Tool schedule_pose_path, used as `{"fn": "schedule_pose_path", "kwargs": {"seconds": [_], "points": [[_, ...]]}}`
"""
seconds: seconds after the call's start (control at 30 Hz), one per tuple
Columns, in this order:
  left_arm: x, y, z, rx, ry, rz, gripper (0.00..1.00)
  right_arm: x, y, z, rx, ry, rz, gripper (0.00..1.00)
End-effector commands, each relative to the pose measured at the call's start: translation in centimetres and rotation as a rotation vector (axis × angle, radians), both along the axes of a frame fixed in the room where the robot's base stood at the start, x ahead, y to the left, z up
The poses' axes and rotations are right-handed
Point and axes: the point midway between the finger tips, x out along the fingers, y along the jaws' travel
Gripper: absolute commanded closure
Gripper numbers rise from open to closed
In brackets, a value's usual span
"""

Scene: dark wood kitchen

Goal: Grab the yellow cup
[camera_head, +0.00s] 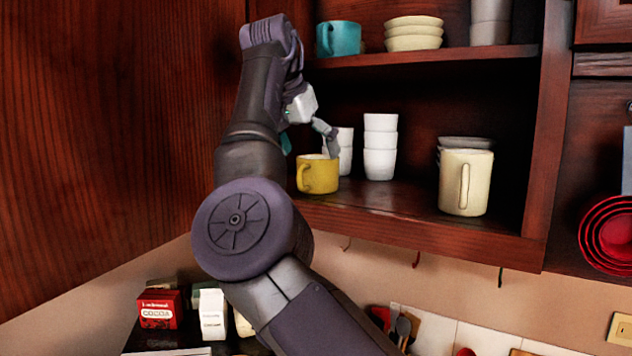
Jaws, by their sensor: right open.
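The yellow cup (319,175) stands upright near the front left of the lower cupboard shelf, with its handle toward the left. My right arm comes up from the bottom and covers the left part of the cupboard. My right gripper (328,148) is open, just above and behind the yellow cup's rim. One finger shows at the cup's far right side; the rest is partly hidden behind my arm. I cannot tell whether it touches the cup. My left gripper is not in view.
White stacked cups (380,146) stand right behind the yellow cup. A cream mug (465,182) stands on the right of the lower shelf (400,205). The upper shelf holds a teal mug (338,39) and stacked bowls (413,34). A cupboard door (100,130) fills the left.

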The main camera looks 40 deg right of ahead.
Motion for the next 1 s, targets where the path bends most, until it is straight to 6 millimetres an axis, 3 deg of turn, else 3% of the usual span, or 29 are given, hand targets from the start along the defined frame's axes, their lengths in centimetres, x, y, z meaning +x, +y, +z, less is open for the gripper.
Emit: {"fn": "schedule_pose_path", "kwargs": {"seconds": [0.1, 0.2, 0.4, 0.67, 1.0], "points": [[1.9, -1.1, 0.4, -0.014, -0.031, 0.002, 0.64, 0.1, -0.4, -0.7, 0.001, -0.001, 0.001, 0.0], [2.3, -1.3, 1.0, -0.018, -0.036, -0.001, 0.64, 0.3, -1.0, -2.0, 0.003, 0.0, 0.0, 0.0], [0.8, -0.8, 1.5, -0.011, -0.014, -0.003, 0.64, 0.6, -2.4, -4.2, 0.0, -0.001, 0.001, 0.0], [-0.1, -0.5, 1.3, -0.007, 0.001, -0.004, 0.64, 0.7, -2.6, -4.5, -0.001, -0.001, 0.001, 0.0], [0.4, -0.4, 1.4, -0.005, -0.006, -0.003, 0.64, 0.7, -2.6, -4.5, -0.001, -0.001, 0.001, 0.53]]}}
